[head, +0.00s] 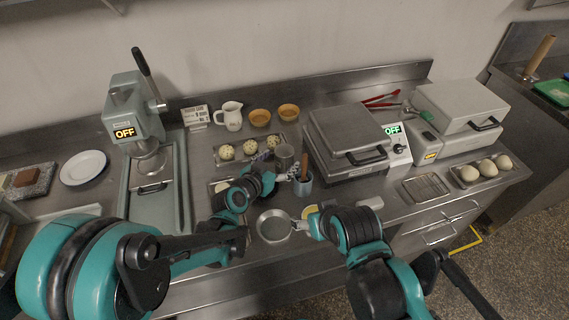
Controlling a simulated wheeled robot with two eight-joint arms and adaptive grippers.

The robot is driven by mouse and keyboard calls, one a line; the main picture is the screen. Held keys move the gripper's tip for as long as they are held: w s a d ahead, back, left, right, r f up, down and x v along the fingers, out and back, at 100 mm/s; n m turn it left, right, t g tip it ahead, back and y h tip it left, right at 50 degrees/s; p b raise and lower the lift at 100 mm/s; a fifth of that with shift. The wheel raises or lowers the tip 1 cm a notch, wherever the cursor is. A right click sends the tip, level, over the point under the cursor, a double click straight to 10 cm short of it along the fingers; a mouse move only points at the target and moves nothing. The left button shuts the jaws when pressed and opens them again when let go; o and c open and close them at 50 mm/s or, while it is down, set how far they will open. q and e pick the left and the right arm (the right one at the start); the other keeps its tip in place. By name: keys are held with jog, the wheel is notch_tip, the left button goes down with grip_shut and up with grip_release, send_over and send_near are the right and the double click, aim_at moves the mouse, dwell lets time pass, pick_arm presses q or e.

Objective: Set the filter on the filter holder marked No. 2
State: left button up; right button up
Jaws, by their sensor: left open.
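A round, shallow metal pan-like piece (273,227) sits at the front of the counter; it may be the filter or its holder, I cannot tell which. No "No. 2" mark is readable. My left gripper (280,174) is open above the counter, near a grey metal cup (284,154); its fingers are small and partly confused with things behind them. My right gripper (308,226) is at the right side of the round piece, by its short pale handle. My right wrist hides its fingers, so I cannot tell whether it grips the handle.
A blue-grey pot (303,186) with a wooden handle stands between the arms. A tray of pale dough balls (226,152) lies behind the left gripper. A grey press (133,110) stands left, a closed griddle (345,135) right.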

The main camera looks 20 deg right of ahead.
pick_arm(q)
jog(key=b+x, duration=0.1)
jog(key=x, duration=0.3)
jog(key=shift+w+f, duration=0.1)
jog(key=shift+w, duration=0.1)
jog(key=shift+s+a, duration=0.1)
jog(key=shift+a, duration=0.05)
jog(key=shift+c, duration=0.5)
jog(key=c, duration=1.5)
